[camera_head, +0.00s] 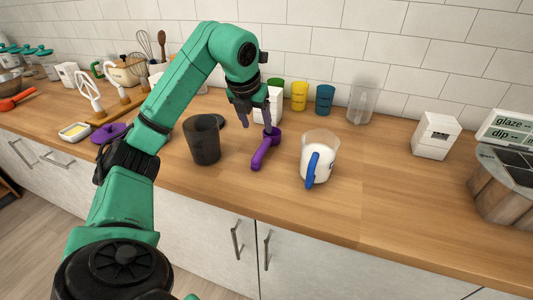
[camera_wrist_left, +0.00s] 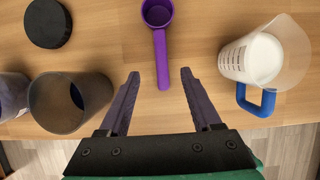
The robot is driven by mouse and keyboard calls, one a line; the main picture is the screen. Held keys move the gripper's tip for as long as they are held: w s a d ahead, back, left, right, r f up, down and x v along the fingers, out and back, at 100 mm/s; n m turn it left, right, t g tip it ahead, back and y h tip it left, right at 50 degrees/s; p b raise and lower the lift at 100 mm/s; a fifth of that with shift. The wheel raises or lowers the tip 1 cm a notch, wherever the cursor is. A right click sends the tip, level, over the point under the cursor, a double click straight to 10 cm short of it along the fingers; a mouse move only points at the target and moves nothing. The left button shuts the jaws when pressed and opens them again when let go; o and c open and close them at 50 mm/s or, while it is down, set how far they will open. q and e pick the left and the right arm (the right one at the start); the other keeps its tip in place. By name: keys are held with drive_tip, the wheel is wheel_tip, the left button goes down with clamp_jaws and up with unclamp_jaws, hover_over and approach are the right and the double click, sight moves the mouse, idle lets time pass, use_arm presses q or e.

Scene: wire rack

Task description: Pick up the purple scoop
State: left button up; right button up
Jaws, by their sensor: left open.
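The purple scoop (camera_head: 265,150) lies on the wooden counter, between a dark cup and a clear measuring jug. In the left wrist view the scoop (camera_wrist_left: 160,45) has its bowl at the top and its handle pointing down toward my fingers. My left gripper (camera_head: 256,118) is open above the scoop, near its bowl end in the head view. In the left wrist view the left gripper (camera_wrist_left: 158,85) has its two fingers apart, one on each side of the handle's line, with nothing between the tips but the handle's end. My right gripper is not in view.
The dark cup (camera_head: 203,140) stands left of the scoop. The jug (camera_head: 318,155) with white contents and a blue handle stands to its right. A black round lid (camera_wrist_left: 48,23) lies behind the dark cup. Colored cups (camera_head: 299,96) stand by the wall.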

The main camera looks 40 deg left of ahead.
sight(263, 146)
use_arm(q)
drive_tip(key=p+x, duration=0.1)
drive_tip(key=x, duration=1)
drive_tip(key=shift+w+f, duration=0.15)
drive_tip(key=shift+f, duration=0.15)
drive_tip(key=shift+f, duration=0.25)
clamp_jaws()
